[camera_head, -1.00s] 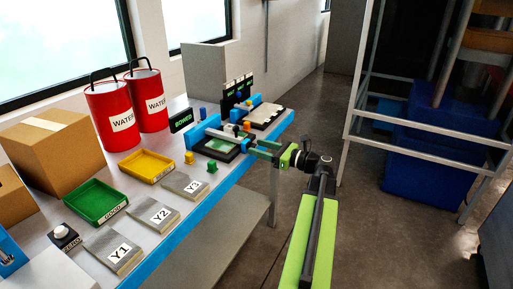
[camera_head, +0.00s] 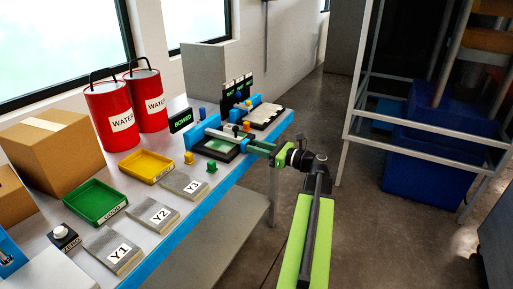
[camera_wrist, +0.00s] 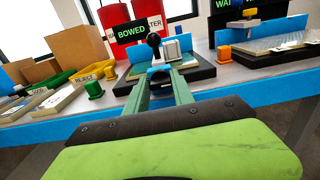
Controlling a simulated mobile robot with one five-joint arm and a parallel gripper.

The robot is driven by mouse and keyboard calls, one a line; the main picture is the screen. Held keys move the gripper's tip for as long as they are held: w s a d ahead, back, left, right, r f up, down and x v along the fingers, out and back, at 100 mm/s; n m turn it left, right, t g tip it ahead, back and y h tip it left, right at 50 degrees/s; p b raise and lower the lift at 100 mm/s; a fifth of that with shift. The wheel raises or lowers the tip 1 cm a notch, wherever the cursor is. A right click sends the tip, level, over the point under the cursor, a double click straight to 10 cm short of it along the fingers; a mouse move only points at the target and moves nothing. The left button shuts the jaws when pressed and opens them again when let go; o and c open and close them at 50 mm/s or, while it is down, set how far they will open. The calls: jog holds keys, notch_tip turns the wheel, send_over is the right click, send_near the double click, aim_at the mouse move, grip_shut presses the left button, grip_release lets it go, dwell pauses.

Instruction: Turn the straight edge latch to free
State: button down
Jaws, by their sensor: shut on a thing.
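The straight edge fixture stands near the bench's front edge, with a blue block (camera_head: 205,130) and a dark base plate (camera_head: 220,149). A black ball knob (camera_wrist: 153,40) sticks up from it beside a pale block (camera_wrist: 172,48) in the wrist view; it looks like the latch handle. My gripper (camera_wrist: 160,74) reaches in from the front with its green fingers close together below the knob. It is shut on the latch, though the contact itself is hard to make out. In the head view my gripper (camera_head: 250,146) is at the fixture's front right. The latch's exact angle is unclear.
A BOWED sign (camera_head: 181,120) stands behind the fixture. A second fixture (camera_head: 264,117) is farther along the bench. Trays and Y1–Y3 plates lie to the left.

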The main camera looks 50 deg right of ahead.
jog(key=n, duration=0.8)
jog(key=shift+a+n, duration=0.1)
jog(key=shift+n, duration=0.2)
jog(key=shift+f, duration=0.1)
dwell(0.5)
jog(key=c, duration=1.1)
grip_release()
